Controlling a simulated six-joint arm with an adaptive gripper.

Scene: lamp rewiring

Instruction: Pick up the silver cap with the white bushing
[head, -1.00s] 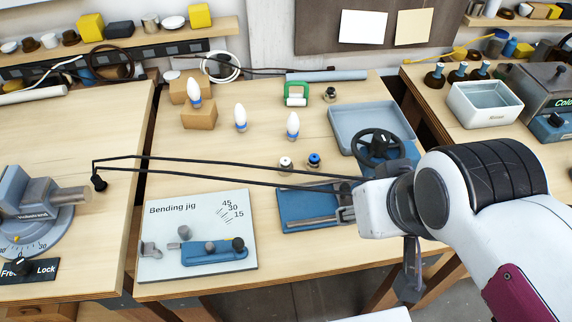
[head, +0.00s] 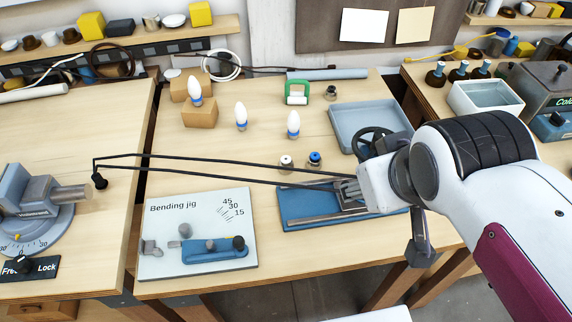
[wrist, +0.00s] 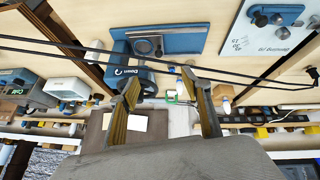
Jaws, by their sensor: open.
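The silver cap with the white bushing (head: 286,163) stands upright on the middle bench in the head view. A similar cap with a blue bushing (head: 314,160) stands just to its right. Small items show between and beyond the fingertips there, too small to tell which is the white-bushing cap.
A thin black rod or cable (head: 230,165) runs across the bench, close to the caps and my gripper. White bulbs (head: 293,124) stand behind the caps. A blue tray (head: 368,127) is at right. The bending jig (head: 197,237) is front left. Bare wood lies left of the caps.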

